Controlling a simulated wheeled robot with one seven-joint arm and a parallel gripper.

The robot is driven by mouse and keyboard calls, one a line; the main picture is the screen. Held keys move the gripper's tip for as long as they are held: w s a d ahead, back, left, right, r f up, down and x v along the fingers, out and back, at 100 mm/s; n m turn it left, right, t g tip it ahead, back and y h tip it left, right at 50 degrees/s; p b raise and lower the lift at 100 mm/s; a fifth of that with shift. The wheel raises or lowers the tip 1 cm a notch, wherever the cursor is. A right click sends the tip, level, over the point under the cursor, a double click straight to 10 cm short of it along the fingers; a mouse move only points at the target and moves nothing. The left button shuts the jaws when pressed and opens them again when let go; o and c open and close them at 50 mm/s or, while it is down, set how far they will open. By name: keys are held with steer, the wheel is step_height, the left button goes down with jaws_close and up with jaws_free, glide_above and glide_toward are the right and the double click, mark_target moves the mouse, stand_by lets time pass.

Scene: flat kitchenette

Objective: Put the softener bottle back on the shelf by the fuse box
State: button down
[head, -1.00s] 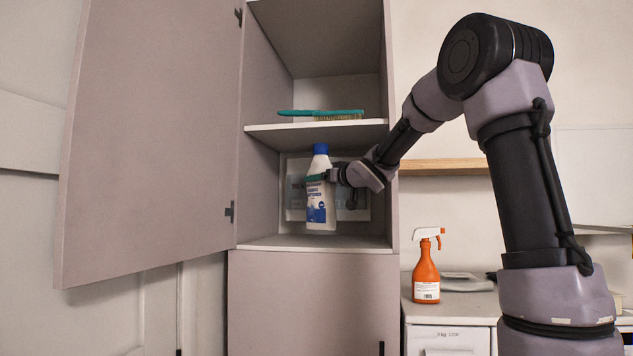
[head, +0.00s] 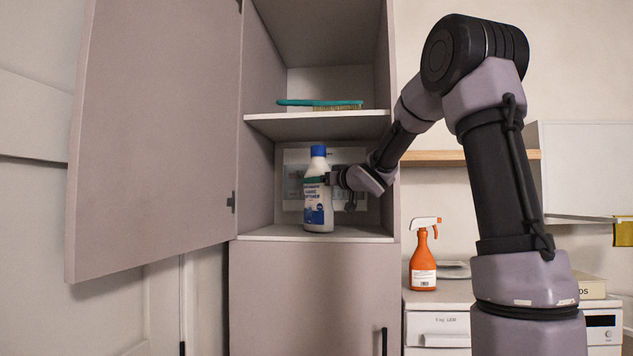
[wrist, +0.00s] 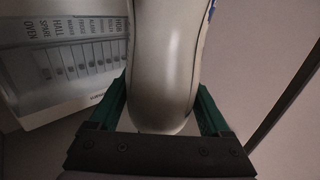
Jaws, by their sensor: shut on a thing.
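The softener bottle (head: 318,192), white with a blue cap and a blue label, is upright in the open cupboard. Its base is at the lower shelf (head: 262,233), on it or very slightly above; I cannot tell which. My gripper (head: 333,178) comes in from the right and is shut on the bottle. In the wrist view the bottle (wrist: 165,60) fills the space between the green fingers of my gripper (wrist: 160,115). The fuse box (head: 294,184) is on the cupboard's back wall, partly hidden by the bottle; its labelled switches show in the wrist view (wrist: 75,60).
A teal-handled brush (head: 320,103) lies on the upper shelf (head: 320,124). The cupboard door (head: 150,140) is wide open to the left. An orange spray bottle (head: 423,262) stands on the counter to the right. The lower shelf is bare on both sides of the softener bottle.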

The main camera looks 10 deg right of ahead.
steer(key=shift+r, duration=0.1)
jaws_free()
steer(key=shift+f, duration=0.2)
steer(key=shift+r, duration=0.2)
steer(key=v, duration=1.2)
